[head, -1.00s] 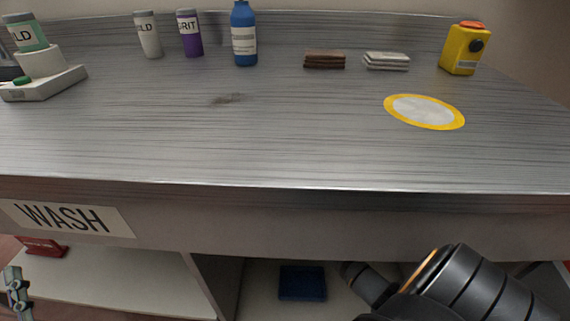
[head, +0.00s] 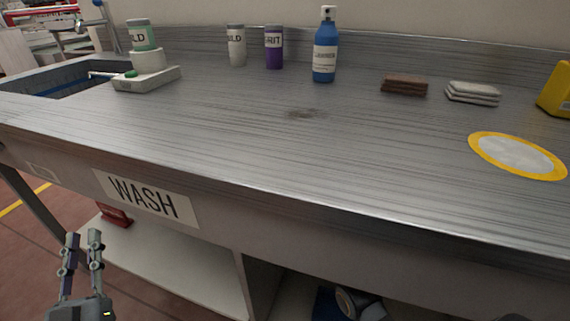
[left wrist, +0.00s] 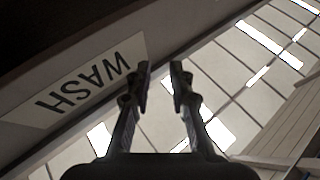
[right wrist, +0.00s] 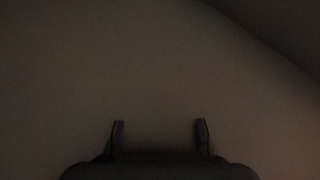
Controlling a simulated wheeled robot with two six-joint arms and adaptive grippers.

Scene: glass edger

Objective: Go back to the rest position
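My left gripper (head: 83,246) is at the lower left of the head view, in front of the wash counter (head: 230,150) and below its top edge. Its two fingers stand upright and apart, with nothing between them. In the left wrist view the left gripper (left wrist: 160,75) also shows an empty gap, with the WASH sign (left wrist: 80,85) to its left. My right gripper (right wrist: 160,128) shows only in the dark right wrist view. Its fingers are wide apart and hold nothing; a plain brownish surface fills the view behind them.
On the counter are a green-labelled jar (head: 141,36) on a white stand, a grey bottle (head: 236,45), a purple bottle (head: 274,48), a blue bottle (head: 325,48), brown pads (head: 404,86), white pads (head: 473,93) and a yellow-rimmed disc (head: 517,156). A sink (head: 50,82) is at the left.

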